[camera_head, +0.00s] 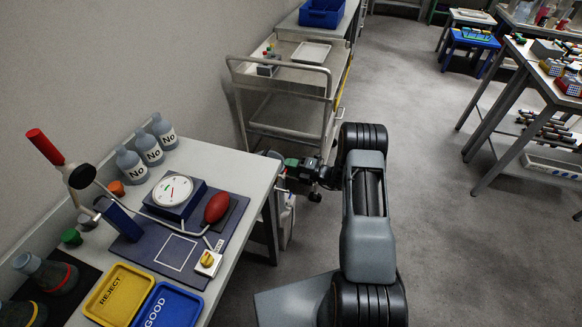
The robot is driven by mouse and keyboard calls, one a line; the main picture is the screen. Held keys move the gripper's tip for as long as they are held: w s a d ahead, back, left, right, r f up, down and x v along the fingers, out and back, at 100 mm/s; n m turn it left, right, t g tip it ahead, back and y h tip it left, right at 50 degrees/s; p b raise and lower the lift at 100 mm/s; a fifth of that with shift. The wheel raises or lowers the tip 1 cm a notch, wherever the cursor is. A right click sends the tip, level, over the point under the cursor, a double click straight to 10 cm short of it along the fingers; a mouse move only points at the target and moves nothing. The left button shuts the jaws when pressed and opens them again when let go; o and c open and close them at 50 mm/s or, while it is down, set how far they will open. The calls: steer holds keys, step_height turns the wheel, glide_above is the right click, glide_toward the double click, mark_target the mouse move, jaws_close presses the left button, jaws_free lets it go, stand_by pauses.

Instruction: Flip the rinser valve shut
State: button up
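No part is clearly labelled as the rinser valve. A yellow knob (207,259) sits on a small white block at the right edge of the blue mat. I cannot tell which of these, if either, is the valve. My gripper (302,171) is beyond the bench's right edge, near the cart, apart from both. It is small and partly dark, so its opening does not show.
The white bench (228,160) holds a dial gauge (173,190), a red bulb (217,207), grey bottles (148,148), a yellow REJECT tray (92,306) and a blue GOOD tray. A metal cart (262,97) stands behind. Open grey floor (430,200) lies right of my arm.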

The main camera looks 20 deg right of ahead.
steer(key=shift+o, duration=0.4)
steer(key=shift+d, duration=0.1)
steer(key=b+v, duration=0.1)
steer(key=v, duration=1.2)
steer(key=shift+s+d, duration=0.25)
